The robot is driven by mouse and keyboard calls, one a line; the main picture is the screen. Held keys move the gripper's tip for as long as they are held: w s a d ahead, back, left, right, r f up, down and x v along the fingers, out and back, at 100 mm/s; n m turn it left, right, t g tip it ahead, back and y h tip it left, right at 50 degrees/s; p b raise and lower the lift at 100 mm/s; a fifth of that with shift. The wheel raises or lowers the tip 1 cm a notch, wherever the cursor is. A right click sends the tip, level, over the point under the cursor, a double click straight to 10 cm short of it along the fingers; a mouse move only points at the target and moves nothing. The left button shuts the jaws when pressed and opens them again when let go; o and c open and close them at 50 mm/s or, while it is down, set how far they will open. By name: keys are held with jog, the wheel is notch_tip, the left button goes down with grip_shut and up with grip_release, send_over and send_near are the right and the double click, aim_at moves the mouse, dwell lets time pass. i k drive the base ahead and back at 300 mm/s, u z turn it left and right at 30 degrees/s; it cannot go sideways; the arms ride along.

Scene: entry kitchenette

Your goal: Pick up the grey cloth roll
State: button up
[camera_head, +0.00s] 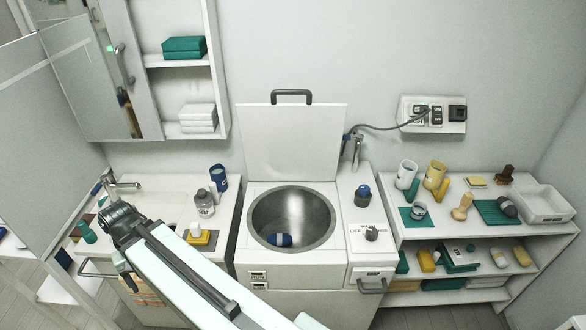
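A dark grey rounded bundle that looks like the cloth roll (507,207) lies on the top of the right-hand shelf unit, at the right end of a green ribbed mat (488,216). My arm reaches from the bottom edge toward the left counter. Its dark far end, where my gripper (127,275) seems to be, is by the front of that counter, far left of the roll. The fingers cannot be made out clearly, and I see nothing held.
A white tray (543,207) stands right of the roll and a wooden knob-topped tool (462,206) left of it. A steel basin (291,240) with a blue item (280,240) inside and a raised lid (291,142) lies between my arm and the shelf unit.

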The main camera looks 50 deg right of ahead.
aim_at(507, 206)
jog(key=z, duration=4.45)
jog(key=k, duration=1.25)
jog(key=u, duration=0.7)
jog(key=i, duration=1)
jog(key=u, duration=0.05)
